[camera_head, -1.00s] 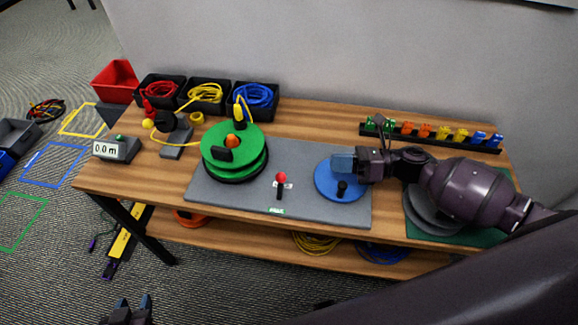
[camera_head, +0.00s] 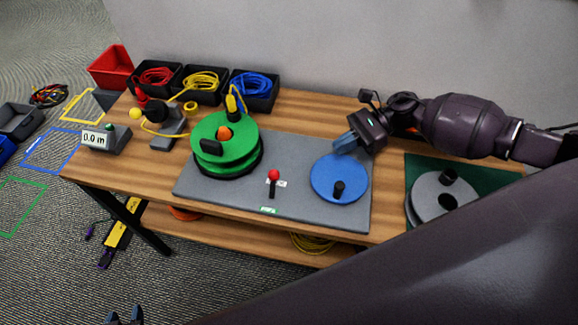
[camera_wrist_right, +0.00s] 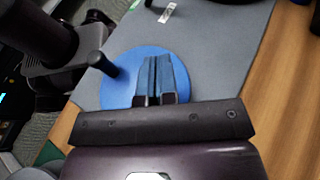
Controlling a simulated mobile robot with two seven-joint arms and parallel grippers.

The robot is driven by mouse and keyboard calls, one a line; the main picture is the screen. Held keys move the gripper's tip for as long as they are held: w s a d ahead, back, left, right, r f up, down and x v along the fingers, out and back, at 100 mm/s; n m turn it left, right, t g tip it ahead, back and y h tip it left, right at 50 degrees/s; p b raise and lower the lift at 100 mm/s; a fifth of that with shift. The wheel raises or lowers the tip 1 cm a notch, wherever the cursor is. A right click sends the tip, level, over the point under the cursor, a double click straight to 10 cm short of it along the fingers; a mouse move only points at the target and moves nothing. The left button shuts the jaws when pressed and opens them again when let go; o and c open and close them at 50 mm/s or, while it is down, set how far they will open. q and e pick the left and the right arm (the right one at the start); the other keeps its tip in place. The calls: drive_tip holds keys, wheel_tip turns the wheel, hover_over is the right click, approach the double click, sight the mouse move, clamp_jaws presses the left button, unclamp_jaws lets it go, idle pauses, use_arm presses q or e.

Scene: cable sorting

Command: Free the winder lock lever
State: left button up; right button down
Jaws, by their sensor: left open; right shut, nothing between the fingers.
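The red-knobbed lever (camera_head: 274,175) stands upright on the grey base plate (camera_head: 300,215), between the green reel (camera_head: 222,150) and the blue crank disc (camera_head: 325,185). A black handle (camera_head: 339,188) stands on the disc; it also shows in the right wrist view (camera_wrist_right: 104,65). My right gripper (camera_head: 346,143) is shut and empty, by the disc's far edge and away from the lever. In the right wrist view its blue fingers (camera_wrist_right: 158,75) are together in front of the blue disc (camera_wrist_right: 120,88). My left gripper (camera_head: 125,316) is open at the bottom edge, well off the table.
Black bins (camera_head: 202,83) of coloured cable and a red bin (camera_head: 110,67) stand at the back left. A meter (camera_head: 103,139) reading 0.0 m and a cable guide (camera_head: 168,130) are at the left. A grey disc (camera_head: 430,205) lies on a green mat at the right.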

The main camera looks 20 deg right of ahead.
drive_tip(key=shift+a, duration=0.1)
drive_tip(key=p, duration=0.1)
approach(273, 185)
drive_tip(key=f, duration=0.1)
drive_tip(key=w+f, duration=0.1)
drive_tip(key=shift+w+a+f, duration=0.25)
drive_tip(key=shift+w+f, duration=0.05)
drive_tip(key=shift+a+r+p, duration=0.25)
drive_tip(key=shift+a+p, duration=0.1)
drive_tip(key=shift+a, duration=1.65)
use_arm(q)
drive_tip(key=shift+s+a+r, duration=0.15)
drive_tip(key=shift+s+r, duration=0.1)
drive_tip(key=shift+s, duration=0.3)
drive_tip(key=shift+w+r, duration=0.2)
drive_tip(key=shift+w, duration=0.05)
